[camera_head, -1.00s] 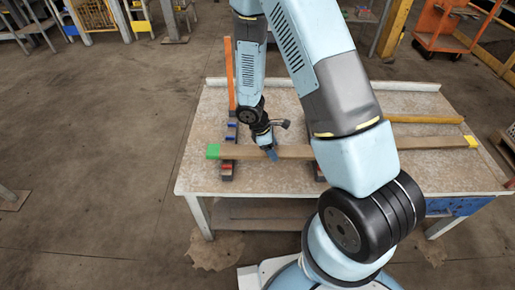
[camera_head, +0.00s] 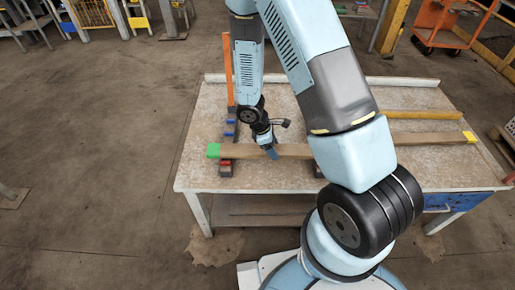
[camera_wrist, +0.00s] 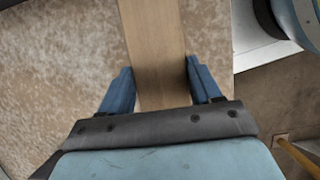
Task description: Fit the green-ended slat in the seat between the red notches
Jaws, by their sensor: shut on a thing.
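The green-ended slat (camera_head: 245,151) is a long brown bar with a green left end (camera_head: 213,151). It lies across the left notched rail, which has blue notches (camera_head: 229,134) farther back and red notches (camera_head: 226,163) just in front of the slat. Whether the slat touches the rail cannot be told. My gripper (camera_head: 271,153) is shut on the slat, right of this rail. In the wrist view, the blue fingers (camera_wrist: 158,88) flank the slat (camera_wrist: 155,45). My arm hides the slat's right part and most of the right rail (camera_head: 319,170).
The worn worktable (camera_head: 200,180) carries the rails. A yellow-ended bar (camera_head: 430,138) shows right of my arm; whether it belongs to the same slat is unclear. Another bar (camera_head: 425,115) lies behind it. An orange upright (camera_head: 228,70) stands at the back left.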

